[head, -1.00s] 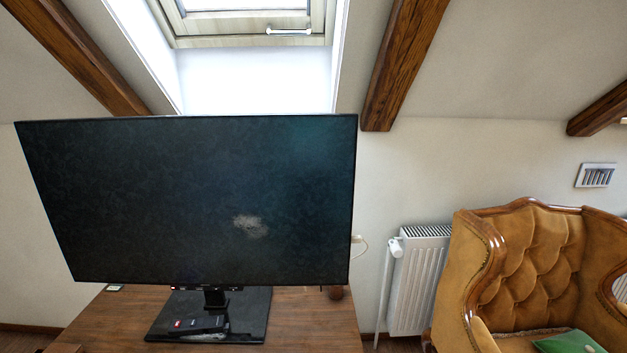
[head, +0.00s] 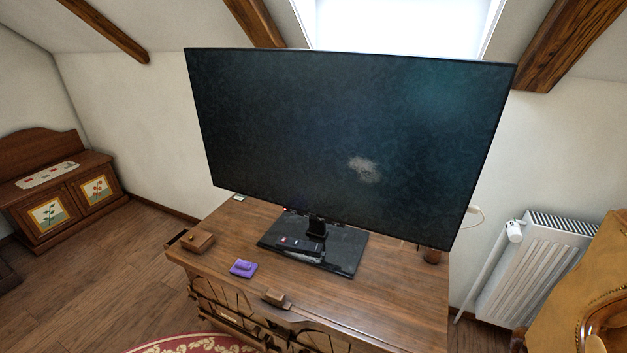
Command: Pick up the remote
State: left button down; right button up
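A dark remote (head: 301,245) with a small red spot lies on the glossy black base of the television stand (head: 343,256). It is below the screen of the large television (head: 345,140), in front of the stand's neck. The television stands on a brown wooden cabinet (head: 400,300). Neither of my grippers shows in the head view.
On the cabinet's left part are a small wooden box (head: 198,240), a purple item (head: 243,268) and a small wooden block (head: 273,297). A radiator (head: 535,270) and a tan armchair (head: 585,300) stand at the right. Bare wooden floor (head: 100,260) lies at the left.

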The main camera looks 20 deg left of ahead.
aim_at(312, 247)
jog(key=i+j+z, duration=0.1)
jog(key=j, duration=0.85)
jog(key=i+j+z, duration=0.1)
jog(key=j, duration=0.85)
jog(key=i+j+z, duration=0.15)
jog(key=j, duration=0.85)
jog(key=k+l, duration=0.05)
